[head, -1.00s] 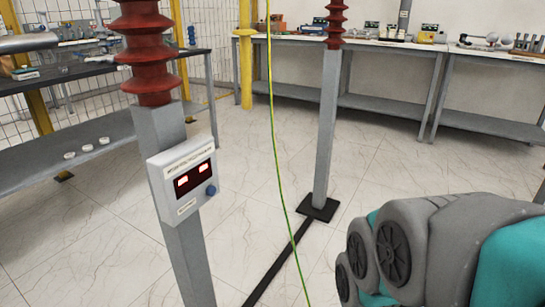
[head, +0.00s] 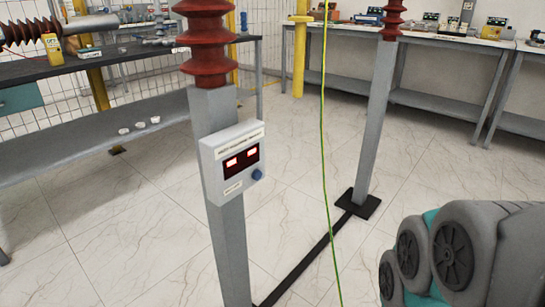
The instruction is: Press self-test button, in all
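A white control box (head: 232,165) is fixed to a grey post (head: 230,240) left of the middle in the head view. It has a label strip along its top, a dark display with two lit red-white windows (head: 241,159), and a round blue button (head: 257,174) at its lower right. A small label sits at its lower left; its text is too small to read. My arm's grey and teal links show at the lower right, well apart from the box. My gripper is not in view.
Red ribbed insulators (head: 207,45) top the posts. A yellow-green cable (head: 323,150) hangs right of the box. A dark floor bar (head: 305,262) runs to the second post's base (head: 358,204). Benches (head: 440,103) line the back; a dark-topped table (head: 120,65) stands left. Tiled floor between is open.

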